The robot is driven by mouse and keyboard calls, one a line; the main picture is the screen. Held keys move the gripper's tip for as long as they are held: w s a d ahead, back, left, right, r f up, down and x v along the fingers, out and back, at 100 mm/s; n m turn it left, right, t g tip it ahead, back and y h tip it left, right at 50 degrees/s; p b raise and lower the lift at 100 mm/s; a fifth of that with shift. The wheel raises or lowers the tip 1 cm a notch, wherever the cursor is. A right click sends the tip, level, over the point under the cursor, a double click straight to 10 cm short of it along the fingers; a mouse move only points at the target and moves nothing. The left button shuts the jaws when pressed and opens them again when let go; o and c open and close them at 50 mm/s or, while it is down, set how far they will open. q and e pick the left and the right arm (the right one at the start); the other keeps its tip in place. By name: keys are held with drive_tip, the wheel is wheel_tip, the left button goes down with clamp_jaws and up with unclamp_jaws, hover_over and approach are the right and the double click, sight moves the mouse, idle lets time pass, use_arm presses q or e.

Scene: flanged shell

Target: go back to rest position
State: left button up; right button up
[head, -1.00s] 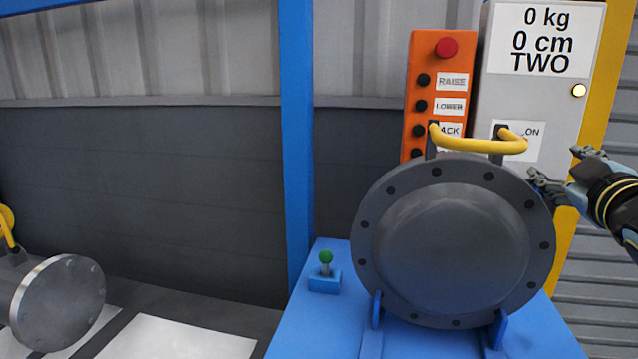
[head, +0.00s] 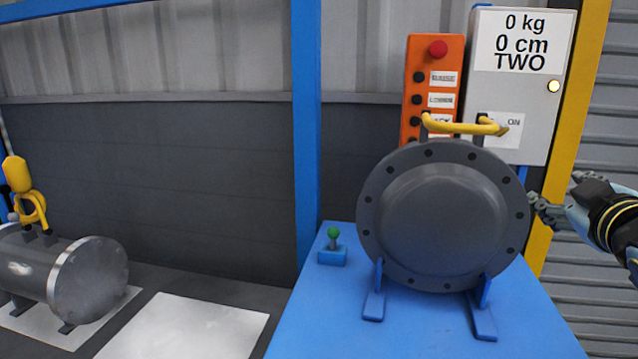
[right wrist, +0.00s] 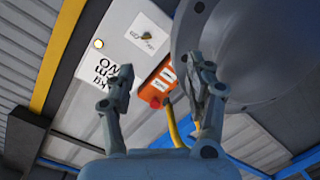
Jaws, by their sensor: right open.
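My right gripper (head: 556,198) is open and empty, to the right of the grey flanged shell (head: 440,215) in the head view. In the right wrist view its two fingers (right wrist: 160,95) stand apart with nothing between them, and the shell (right wrist: 235,45) is behind the right-hand finger. The shell stands upright in blue brackets on a blue stand and has a yellow handle (head: 460,127) on top. In the head view a gap shows between the gripper and the shell's flange. My left gripper is not in view.
An orange button box (head: 431,75) and a grey cabinet (head: 535,110) reading 0 kg, 0 cm, TWO stand behind the shell. A green-knobbed lever (head: 333,245) is on the blue stand (head: 310,315). A grey cylinder (head: 75,275) with a yellow hook fitting lies at left, beside a white sheet (head: 185,328).

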drive_tip(key=s+a+f+m+g+y, duration=0.1)
drive_tip(key=s+a+f+m+g, duration=0.1)
drive_tip(key=s+f+g, duration=0.4)
drive_tip(key=s+a+f+m+g, duration=0.1)
drive_tip(key=s+a+f, duration=0.2)
drive_tip(key=s+f, duration=0.55)
drive_tip(key=s+a+f+m+g+y, duration=0.1)
drive_tip(key=s+a+f+g, duration=0.15)
drive_tip(key=s, duration=0.65)
drive_tip(key=s+a+f+g+y, duration=0.1)
drive_tip(key=s+a+g, duration=0.2)
drive_tip(key=s, duration=0.5)
wheel_tip(320, 180, down, 32)
drive_tip(key=s+d+g+b, duration=0.1)
drive_tip(key=s+d+b, duration=0.1)
drive_tip(key=b, duration=0.2)
use_arm(q)
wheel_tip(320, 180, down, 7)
drive_tip(key=b, duration=0.3)
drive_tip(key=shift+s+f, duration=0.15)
use_arm(e)
drive_tip(key=s+d+f+m+g, duration=0.1)
drive_tip(key=s+f, duration=1.7)
drive_tip(key=shift+d, duration=0.2)
